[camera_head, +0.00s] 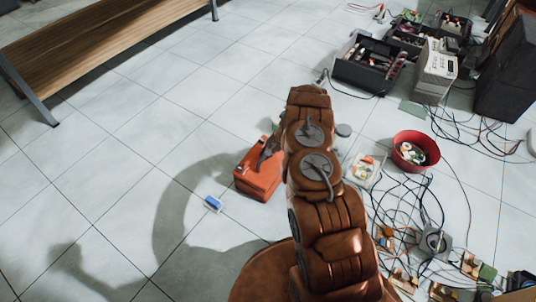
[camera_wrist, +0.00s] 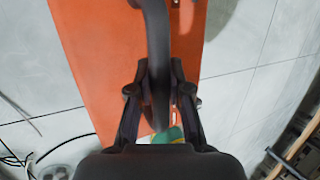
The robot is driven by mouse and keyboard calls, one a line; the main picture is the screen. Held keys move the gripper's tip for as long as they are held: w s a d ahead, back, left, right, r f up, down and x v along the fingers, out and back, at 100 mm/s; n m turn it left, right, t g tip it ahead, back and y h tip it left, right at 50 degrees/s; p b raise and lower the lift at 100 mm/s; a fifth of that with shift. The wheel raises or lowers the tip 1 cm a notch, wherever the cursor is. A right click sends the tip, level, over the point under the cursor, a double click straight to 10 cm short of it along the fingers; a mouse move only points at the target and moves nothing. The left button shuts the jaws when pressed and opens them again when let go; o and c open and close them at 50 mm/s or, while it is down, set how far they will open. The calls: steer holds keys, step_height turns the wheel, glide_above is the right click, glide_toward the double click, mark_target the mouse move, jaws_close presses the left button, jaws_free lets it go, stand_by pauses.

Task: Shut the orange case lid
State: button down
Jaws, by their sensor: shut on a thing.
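The orange case (camera_head: 257,178) sits on the tiled floor, left of my arm, which hides its right side. A small orange-red piece shows above it beside the arm; I cannot tell if it is the raised lid. In the wrist view an orange panel (camera_wrist: 95,50) of the case fills the upper middle, with a dark curved bar (camera_wrist: 156,25), likely its handle, running over it. My gripper (camera_wrist: 159,75) is closed around this bar. The lid's exact angle cannot be told.
A small blue item (camera_head: 213,203) lies left of the case. A clear tray (camera_head: 367,167), a red bowl (camera_head: 415,150) and many loose cables lie to the right. A wooden bench (camera_head: 90,45) stands at upper left. The left floor is mostly clear.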

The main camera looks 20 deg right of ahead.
stand_by(0.4)
steer(key=c, duration=1.1)
jaws_free()
steer(key=shift+v, duration=6)
